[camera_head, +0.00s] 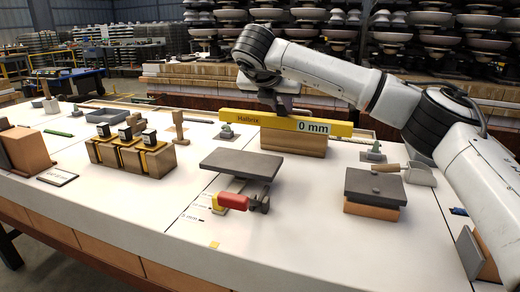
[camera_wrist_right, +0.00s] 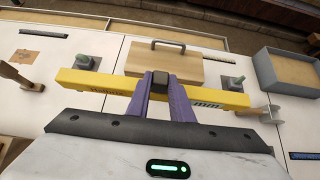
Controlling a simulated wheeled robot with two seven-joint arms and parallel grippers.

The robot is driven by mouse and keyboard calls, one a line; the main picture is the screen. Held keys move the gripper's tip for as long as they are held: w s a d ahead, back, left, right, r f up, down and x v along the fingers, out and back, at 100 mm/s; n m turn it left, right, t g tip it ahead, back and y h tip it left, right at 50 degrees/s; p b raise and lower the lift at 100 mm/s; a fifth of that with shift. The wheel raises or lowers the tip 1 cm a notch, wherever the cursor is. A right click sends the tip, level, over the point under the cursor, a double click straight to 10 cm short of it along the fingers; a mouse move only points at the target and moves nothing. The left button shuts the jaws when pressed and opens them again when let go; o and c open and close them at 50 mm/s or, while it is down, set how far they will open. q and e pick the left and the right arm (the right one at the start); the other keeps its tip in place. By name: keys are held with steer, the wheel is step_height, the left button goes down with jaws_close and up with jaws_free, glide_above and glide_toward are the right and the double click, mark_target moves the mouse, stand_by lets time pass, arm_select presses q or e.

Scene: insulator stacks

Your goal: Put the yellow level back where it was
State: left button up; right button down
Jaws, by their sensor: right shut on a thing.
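The yellow level (camera_head: 240,117), a long bar marked "0 mm", is held level in the head view. My right gripper (camera_head: 276,108) is shut on it near its middle, from above. In the right wrist view the purple fingers (camera_wrist_right: 161,95) straddle the yellow level (camera_wrist_right: 112,83). Behind or below it is a wooden block (camera_head: 293,145), which shows a dark handle in the wrist view (camera_wrist_right: 178,64). Two small grey-green stands (camera_head: 226,131) (camera_head: 373,153) are near the level's ends. I cannot tell whether the level touches anything. My left gripper is not in view.
A dark plate on a clamp with a red handle (camera_head: 233,201) stands in front. Several wooden blocks with black tops (camera_head: 132,155) are at left. White table (camera_head: 120,215) is clear at front left.

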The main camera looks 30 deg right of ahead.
mark_target(280, 118)
step_height(280, 118, down, 4)
steer(key=shift+w+r+b, duration=0.1)
steer(key=shift+w+b, duration=0.05)
steer(key=shift+b, duration=0.45)
step_height(280, 118, down, 6)
steer(key=shift+r+b, duration=0.1)
steer(key=shift+b, duration=0.5)
steer(key=c, duration=2)
jaws_free()
steer(key=shift+f, duration=0.25)
steer(key=o, duration=0.4)
steer(key=shift+r, duration=0.1)
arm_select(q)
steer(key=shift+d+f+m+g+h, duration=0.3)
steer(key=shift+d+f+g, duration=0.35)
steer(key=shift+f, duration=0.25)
arm_select(e)
steer(key=shift+o, duration=0.2)
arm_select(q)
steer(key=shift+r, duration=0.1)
